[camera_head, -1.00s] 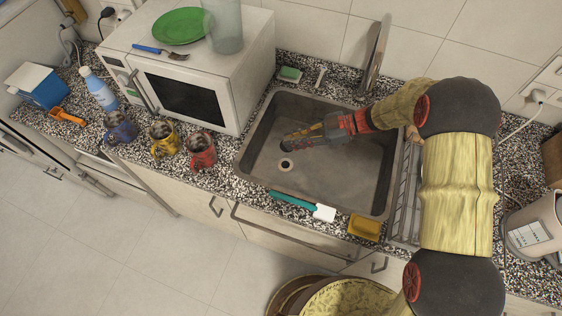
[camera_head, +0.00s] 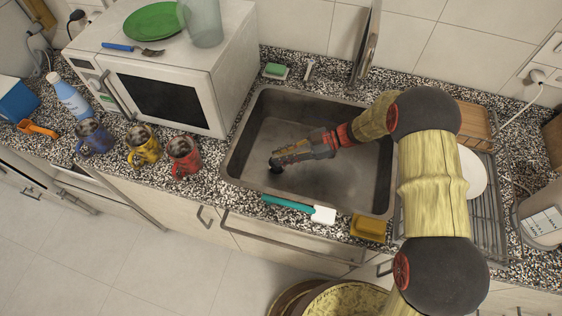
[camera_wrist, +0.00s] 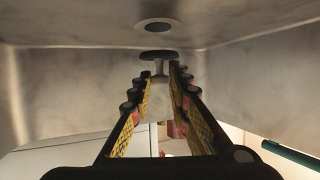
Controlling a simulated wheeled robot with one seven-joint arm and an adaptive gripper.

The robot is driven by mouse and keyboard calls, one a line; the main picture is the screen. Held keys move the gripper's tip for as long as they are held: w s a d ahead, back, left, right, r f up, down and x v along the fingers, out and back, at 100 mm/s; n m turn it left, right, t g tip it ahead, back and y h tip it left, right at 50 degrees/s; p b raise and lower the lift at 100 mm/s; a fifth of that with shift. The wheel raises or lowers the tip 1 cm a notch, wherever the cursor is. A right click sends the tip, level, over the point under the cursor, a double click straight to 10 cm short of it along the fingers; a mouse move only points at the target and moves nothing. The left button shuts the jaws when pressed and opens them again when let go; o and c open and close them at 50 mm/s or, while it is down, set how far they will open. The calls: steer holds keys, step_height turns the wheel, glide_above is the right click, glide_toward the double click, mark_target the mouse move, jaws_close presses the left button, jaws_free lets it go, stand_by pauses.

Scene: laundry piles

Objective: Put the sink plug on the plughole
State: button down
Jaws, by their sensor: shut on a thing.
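The sink plug (camera_wrist: 158,55) is a dark disc with a short stem, seen in the wrist view between my fingertips. In the head view the plug (camera_head: 276,168) is a small dark shape at the tip of my gripper (camera_head: 282,160). My gripper, also in the wrist view (camera_wrist: 161,76), is shut on the plug's stem. The plughole (camera_wrist: 155,25) is a pale ring with a dark centre in the sink floor, just beyond the plug in the wrist view, with a small gap between them in that picture. In the head view the plughole is hidden behind the plug and gripper.
The grey sink (camera_head: 340,190) has raised walls around my gripper. A teal-handled brush (camera_head: 290,206) and a yellow sponge (camera_head: 368,228) lie along its front edge. A dish rack (camera_head: 480,215) stands to the right, and mugs (camera_head: 184,157) and a microwave (camera_head: 180,85) to the left.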

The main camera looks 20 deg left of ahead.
steer(key=shift+f+b, duration=0.35)
steer(key=shift+f, duration=1.1)
steer(key=shift+f, duration=0.1)
steer(key=c, duration=1.7)
jaws_free()
steer(key=p+v, duration=0.2)
steer(key=v, duration=0.5)
steer(key=shift+d+r, duration=0.2)
steer(key=shift+d, duration=0.05)
